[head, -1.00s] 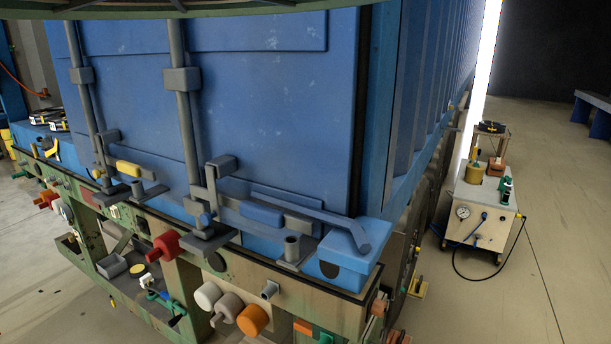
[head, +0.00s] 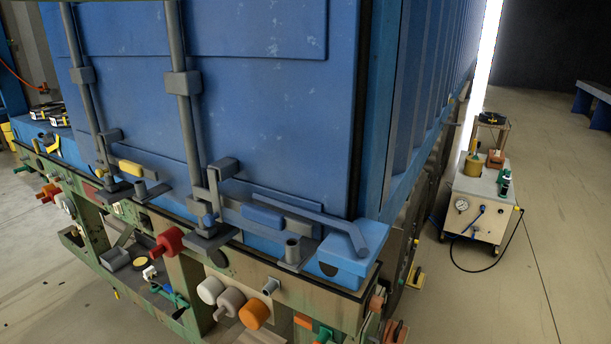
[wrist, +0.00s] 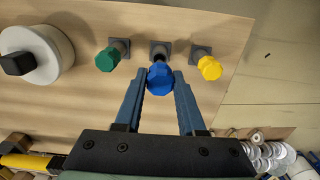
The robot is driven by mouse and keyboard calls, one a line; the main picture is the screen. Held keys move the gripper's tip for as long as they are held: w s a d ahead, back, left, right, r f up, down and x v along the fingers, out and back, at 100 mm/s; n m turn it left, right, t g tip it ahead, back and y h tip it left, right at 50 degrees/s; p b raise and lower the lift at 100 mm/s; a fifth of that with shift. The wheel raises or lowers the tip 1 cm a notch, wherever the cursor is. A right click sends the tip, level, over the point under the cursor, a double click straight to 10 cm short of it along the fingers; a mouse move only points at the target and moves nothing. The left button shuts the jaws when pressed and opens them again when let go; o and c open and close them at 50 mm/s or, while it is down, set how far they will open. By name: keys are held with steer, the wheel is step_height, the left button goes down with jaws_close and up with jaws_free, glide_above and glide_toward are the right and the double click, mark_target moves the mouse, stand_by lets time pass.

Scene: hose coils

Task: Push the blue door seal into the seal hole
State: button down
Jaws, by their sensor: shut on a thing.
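The blue door seal (wrist: 160,77) is a faceted blue knob in the wrist view. It sits between the fingertips of my gripper (wrist: 162,74), which is shut on it. Just above it in the picture is a grey square seal hole (wrist: 159,47) with a dark opening, in a light wooden board. The seal overlaps the lower edge of this hole, and I cannot tell whether its stem is inside. I cannot make out my gripper or the blue seal in the head view.
A green seal (wrist: 108,60) and a yellow seal (wrist: 210,67) flank the hole closely. A white drum (wrist: 35,50) with a black knob is at left. Reels (wrist: 270,158) lie lower right. The head view shows a blue container (head: 270,110) and a wheeled cart (head: 480,210).

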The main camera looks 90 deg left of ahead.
steer(key=shift+r, duration=0.1)
step_height(320, 180, up, 6)
steer(key=p, duration=0.6)
steer(key=shift+r+p, duration=0.15)
steer(key=shift+p, duration=0.25)
